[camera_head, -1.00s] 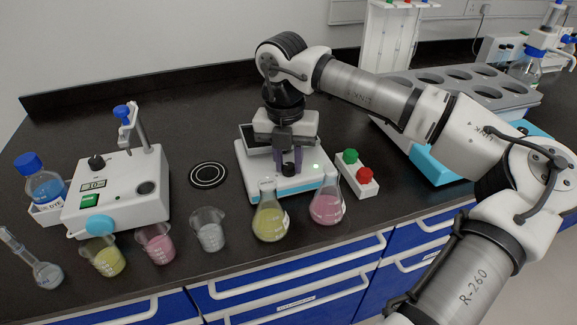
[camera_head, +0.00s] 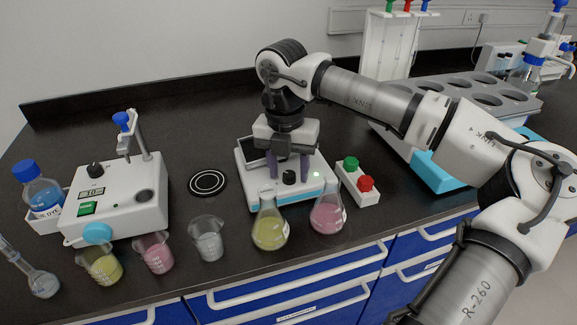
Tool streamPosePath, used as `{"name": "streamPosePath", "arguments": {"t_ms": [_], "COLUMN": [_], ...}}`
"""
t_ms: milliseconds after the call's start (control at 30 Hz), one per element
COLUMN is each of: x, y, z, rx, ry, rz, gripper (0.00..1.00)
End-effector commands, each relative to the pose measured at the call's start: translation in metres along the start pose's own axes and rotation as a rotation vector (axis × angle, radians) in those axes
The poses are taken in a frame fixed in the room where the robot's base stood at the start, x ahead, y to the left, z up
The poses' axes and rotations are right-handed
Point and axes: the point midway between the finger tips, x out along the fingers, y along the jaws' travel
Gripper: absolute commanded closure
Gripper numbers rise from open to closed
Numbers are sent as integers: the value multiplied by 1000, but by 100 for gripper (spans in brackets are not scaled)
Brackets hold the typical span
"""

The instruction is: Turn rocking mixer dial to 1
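The rocking mixer (camera_head: 319,188) is a white unit with a light blue base strip, at the middle of the bench. Its black dial (camera_head: 289,177) sits on the front panel, near a small green light. My gripper (camera_head: 290,169) points down over the mixer, with its purple fingers apart and the dial showing between them. The fingers look empty; I cannot tell whether they touch the dial. The dial's marks are too small to read. My gripper hides part of the mixer's top.
A yellow flask (camera_head: 269,232) and a pink flask (camera_head: 328,217) stand close in front of the mixer. A red and green button box (camera_head: 356,184) is just right of it. A stirrer (camera_head: 130,197) stands left, with several beakers before it. A grey rack (camera_head: 468,88) is at right.

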Motion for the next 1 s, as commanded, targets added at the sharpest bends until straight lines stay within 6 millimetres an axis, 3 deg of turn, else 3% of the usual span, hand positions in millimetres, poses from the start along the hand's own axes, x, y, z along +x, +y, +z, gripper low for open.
{"name": "streamPosePath", "arguments": {"t_ms": [267,700,1000], "x": [-9,-101,-136], "y": [0,0,0], "z": [0,0,0], "rx": [0,1,0], "ry": [-2,-3,0], "rz": [0,0,0], "gripper": [54,54,54]}}
